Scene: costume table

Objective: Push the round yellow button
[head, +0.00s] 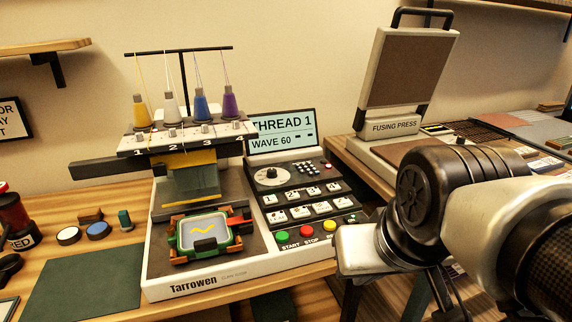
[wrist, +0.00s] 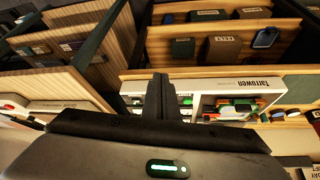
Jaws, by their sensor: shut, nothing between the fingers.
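The round yellow button (head: 329,226) is on the front control panel of the white Tarrowen embroidery machine (head: 160,288), at the right end of a row with a green START button (head: 282,237) and a red STOP button (head: 307,231). I cannot clearly pick out the yellow button in the wrist view.
The panel also has a dial (head: 270,177), several white keys and a screen (head: 283,132) reading THREAD 1, WAVE 60. A hoop (head: 205,236) lies on the machine's left. A fusing press (head: 393,127) stands behind my arm. A dark green mat (head: 85,283) lies left.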

